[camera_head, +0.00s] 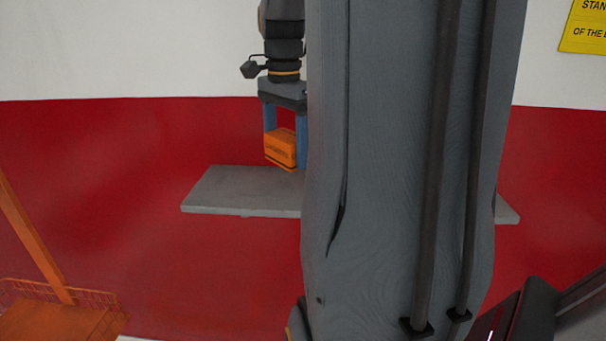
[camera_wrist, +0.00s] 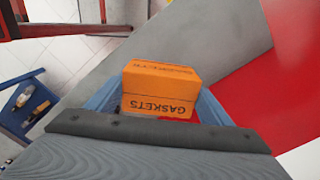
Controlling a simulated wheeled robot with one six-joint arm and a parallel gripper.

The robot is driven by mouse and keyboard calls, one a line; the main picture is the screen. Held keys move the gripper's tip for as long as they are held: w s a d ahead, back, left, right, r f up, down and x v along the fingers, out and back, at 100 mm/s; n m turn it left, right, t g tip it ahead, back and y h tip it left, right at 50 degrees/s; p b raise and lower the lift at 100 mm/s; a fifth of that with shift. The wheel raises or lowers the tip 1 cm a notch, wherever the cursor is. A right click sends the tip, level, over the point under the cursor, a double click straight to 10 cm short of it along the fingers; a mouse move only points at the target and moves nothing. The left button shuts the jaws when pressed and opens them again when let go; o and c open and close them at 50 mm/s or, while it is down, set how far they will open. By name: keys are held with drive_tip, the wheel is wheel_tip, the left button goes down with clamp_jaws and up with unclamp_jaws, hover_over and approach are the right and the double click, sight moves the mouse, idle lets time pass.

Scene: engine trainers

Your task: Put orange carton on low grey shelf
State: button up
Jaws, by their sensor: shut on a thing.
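The orange carton (camera_head: 280,148) is held between the blue fingers of my gripper (camera_head: 286,150), over the grey shelf in the head view. In the wrist view the carton (camera_wrist: 160,88) reads "GASKETS", and my gripper (camera_wrist: 158,105) has a blue finger on each side of it. The low grey shelf (camera_head: 228,190) is a flat slab against the red wall. In the wrist view the shelf (camera_wrist: 215,35) lies behind the carton. I cannot tell whether the carton's underside touches the shelf. My arm hides the middle of the shelf in the head view.
An orange wire-sided cart (camera_head: 60,318) stands at the lower left. A yellow sign (camera_head: 585,28) is on the wall at the upper right. In the wrist view a blue tray (camera_wrist: 28,103) with small items is at the left. The visible left part of the shelf is bare.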

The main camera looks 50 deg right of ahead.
sight(286, 136)
drive_tip(key=shift+f+p, duration=0.75)
drive_tip(key=shift+f, duration=2.75)
drive_tip(key=o, duration=1.3)
drive_tip(key=shift+f, duration=0.1)
wheel_tip(286, 136, up, 12)
drive_tip(key=b, duration=0.3)
